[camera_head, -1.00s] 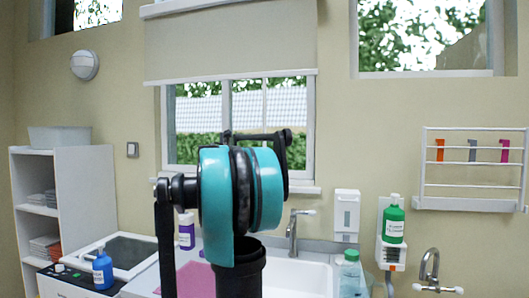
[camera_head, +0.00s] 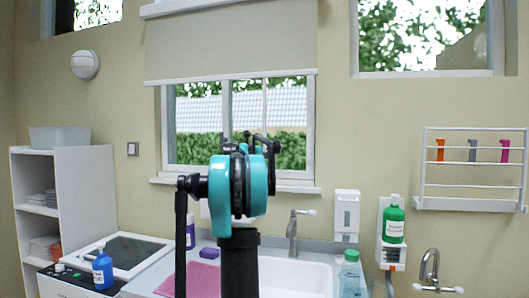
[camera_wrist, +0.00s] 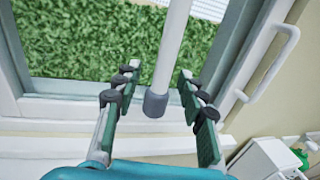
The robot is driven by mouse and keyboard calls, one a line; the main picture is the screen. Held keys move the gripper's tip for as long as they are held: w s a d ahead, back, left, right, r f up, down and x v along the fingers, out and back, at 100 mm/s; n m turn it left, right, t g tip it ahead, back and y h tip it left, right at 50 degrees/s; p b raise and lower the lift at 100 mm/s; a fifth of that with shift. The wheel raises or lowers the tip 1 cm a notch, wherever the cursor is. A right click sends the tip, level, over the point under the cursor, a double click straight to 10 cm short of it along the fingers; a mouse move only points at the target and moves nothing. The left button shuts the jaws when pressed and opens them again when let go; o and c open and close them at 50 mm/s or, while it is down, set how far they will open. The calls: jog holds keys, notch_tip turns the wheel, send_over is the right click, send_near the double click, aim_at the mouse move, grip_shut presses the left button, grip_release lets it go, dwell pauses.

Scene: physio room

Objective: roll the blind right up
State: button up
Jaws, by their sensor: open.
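The beige blind (camera_head: 230,42) hangs over the upper part of the middle window, its pale bottom bar (camera_head: 232,77) level and the lower glass bare. In the wrist view a white rod with a grey end cap (camera_wrist: 155,105) hangs in front of the window; its upper end is out of view. My gripper (camera_wrist: 157,80) is open, with one finger on each side of the rod's lower end. I see no clear grip on the rod. In the head view my teal and black arm hides most of my gripper (camera_head: 258,140).
A white sink (camera_head: 295,275) with a tap (camera_head: 294,230) lies below the window. A pink cloth (camera_head: 190,280) and several bottles stand around it. A window handle (camera_wrist: 275,62) sticks out at the right in the wrist view. A wall rack (camera_head: 470,170) hangs at right.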

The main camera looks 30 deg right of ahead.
jog(key=shift+c, duration=0.2)
grip_shut()
